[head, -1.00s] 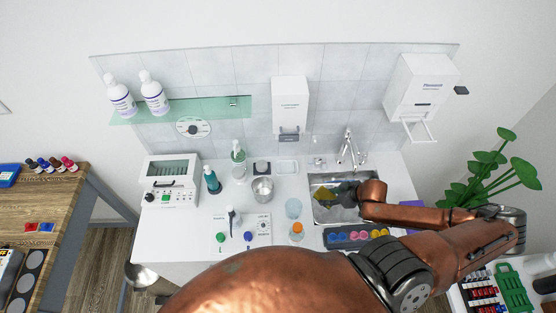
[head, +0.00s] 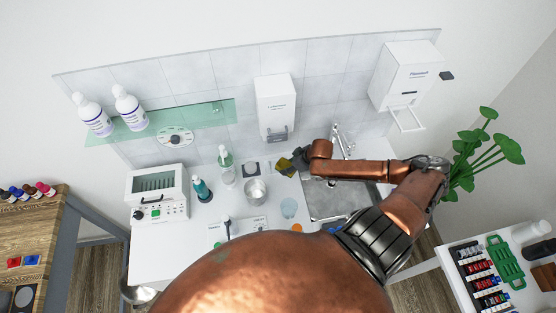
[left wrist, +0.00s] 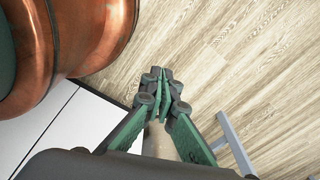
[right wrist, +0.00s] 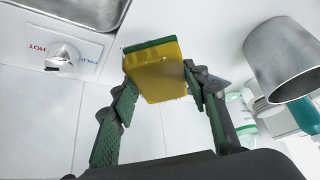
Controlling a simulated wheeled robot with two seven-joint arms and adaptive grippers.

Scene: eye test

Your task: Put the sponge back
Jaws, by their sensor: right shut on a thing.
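The sponge (head: 285,167), yellow with a green scouring layer, is held in my right gripper (head: 297,161) left of the sink (head: 345,203). In the right wrist view the sponge (right wrist: 158,76) sits between the two fingertips of my right gripper (right wrist: 160,82), which is shut on it. The head view does not show clearly whether the sponge touches the counter. My left gripper (left wrist: 163,88) shows only in the left wrist view; its fingertips meet, with nothing seen between them, and the wooden floor lies beyond.
A steel beaker (head: 255,190) stands left of the sponge, with a pump bottle (head: 226,168) and a dark square (head: 250,169) nearby. The tap (head: 340,140) stands behind the sink. A white dispenser (head: 276,106) hangs on the wall above. My arm hides the counter's front.

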